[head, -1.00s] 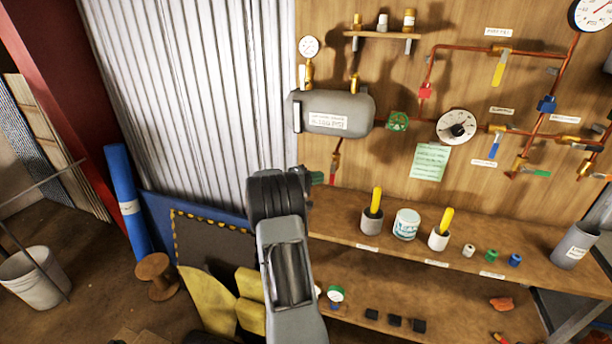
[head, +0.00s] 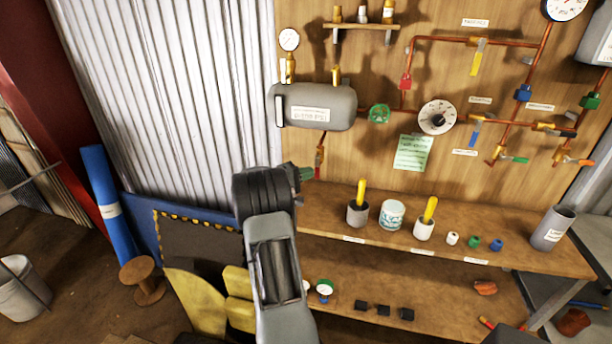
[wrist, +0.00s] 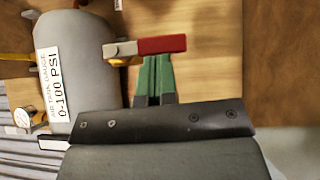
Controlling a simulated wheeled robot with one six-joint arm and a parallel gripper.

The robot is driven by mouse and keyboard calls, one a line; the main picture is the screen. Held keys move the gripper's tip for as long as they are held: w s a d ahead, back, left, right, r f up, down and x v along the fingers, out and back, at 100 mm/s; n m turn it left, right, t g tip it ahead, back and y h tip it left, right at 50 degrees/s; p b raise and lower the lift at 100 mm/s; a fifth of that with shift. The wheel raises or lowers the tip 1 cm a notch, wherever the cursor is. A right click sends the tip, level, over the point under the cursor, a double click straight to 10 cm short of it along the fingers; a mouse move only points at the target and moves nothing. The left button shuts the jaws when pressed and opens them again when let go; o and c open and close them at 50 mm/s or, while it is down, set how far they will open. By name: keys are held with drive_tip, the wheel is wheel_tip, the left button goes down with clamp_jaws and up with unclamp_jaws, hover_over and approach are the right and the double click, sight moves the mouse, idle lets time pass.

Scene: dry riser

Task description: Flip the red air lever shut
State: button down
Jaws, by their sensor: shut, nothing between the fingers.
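The red air lever (wrist: 162,45) shows clearly in the wrist view, with a metal valve body at its left end and the red handle running to the right, away from the grey tank (wrist: 82,60). My gripper (wrist: 157,60) has green fingers, shut together and empty. The fingertips are at the near side of the red handle; I cannot tell whether they touch it. In the head view my gripper (head: 306,173) is by the lower end of the copper pipe (head: 321,154) under the tank (head: 315,105). There the lever is mostly hidden by the fingers.
Below, a shelf (head: 400,243) holds cups, a tin and small caps. A corrugated wall (head: 165,90) stands left.

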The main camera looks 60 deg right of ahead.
drive_tip(key=shift+s+f+b, duration=0.1)
drive_tip(key=shift+f+b, duration=0.1)
drive_tip(key=shift+b, duration=0.15)
drive_tip(key=s+d+r+n+h+b, duration=0.1)
drive_tip(key=s+n+h+b, duration=0.4)
drive_tip(key=b, duration=1.2)
drive_tip(key=shift+s+d+r+n+b, duration=0.25)
drive_tip(key=shift+s+d+n+b, duration=0.15)
drive_tip(key=shift+s+d+n, duration=0.45)
drive_tip(key=shift+s+a+r, duration=0.2)
drive_tip(key=shift+s, duration=0.05)
